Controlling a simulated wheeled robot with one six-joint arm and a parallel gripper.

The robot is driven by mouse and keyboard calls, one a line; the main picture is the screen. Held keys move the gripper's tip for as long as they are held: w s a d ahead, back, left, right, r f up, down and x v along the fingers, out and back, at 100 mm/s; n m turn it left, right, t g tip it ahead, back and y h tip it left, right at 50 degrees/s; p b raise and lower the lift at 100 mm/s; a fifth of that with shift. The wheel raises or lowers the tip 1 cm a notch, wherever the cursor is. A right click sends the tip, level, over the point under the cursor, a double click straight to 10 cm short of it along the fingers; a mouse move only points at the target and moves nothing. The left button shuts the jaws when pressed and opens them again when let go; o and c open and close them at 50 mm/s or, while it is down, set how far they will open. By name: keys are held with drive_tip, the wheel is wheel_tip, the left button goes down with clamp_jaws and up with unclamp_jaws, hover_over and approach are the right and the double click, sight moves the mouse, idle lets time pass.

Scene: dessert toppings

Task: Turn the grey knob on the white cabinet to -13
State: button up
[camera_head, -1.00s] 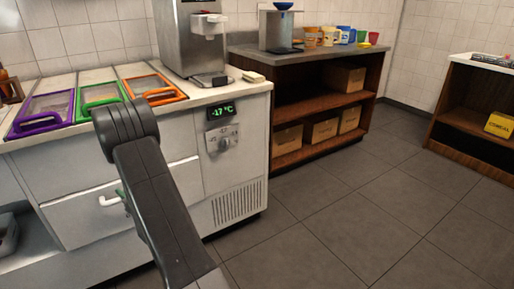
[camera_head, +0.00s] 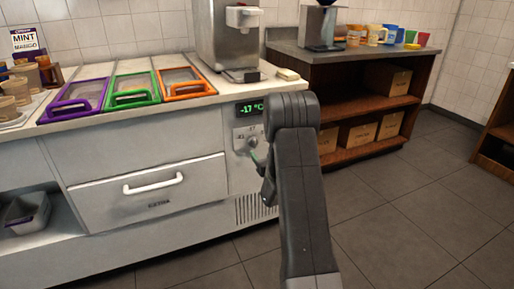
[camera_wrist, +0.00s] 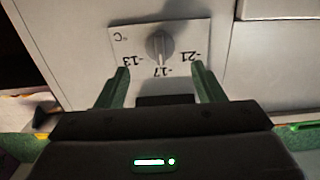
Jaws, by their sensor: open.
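The grey knob (camera_wrist: 159,46) sits on a light dial plate on the front of the white cabinet (camera_head: 118,168). In the wrist view the plate is upside down, with marks -13, -17 and -21, and the knob's pointer is toward -17. The green display (camera_head: 250,108) above the knob reads -17 °C. My gripper (camera_wrist: 160,82) is open, its two green fingers apart, one near each side of the dial, with the knob beyond and between them. It does not appear to touch the knob. In the head view my arm partly hides the display and dial.
A drawer with a white handle (camera_head: 153,184) is left of the dial. Purple, green and orange framed lids (camera_head: 132,90) lie on the counter, beside a metal dispenser (camera_head: 228,38). A brown shelf unit (camera_head: 350,88) stands at the right. The floor in front is clear.

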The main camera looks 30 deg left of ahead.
sight(255, 144)
drive_tip(key=b+x, duration=0.1)
drive_tip(key=x, duration=0.6)
drive_tip(key=shift+w, duration=0.1)
drive_tip(key=c, duration=1)
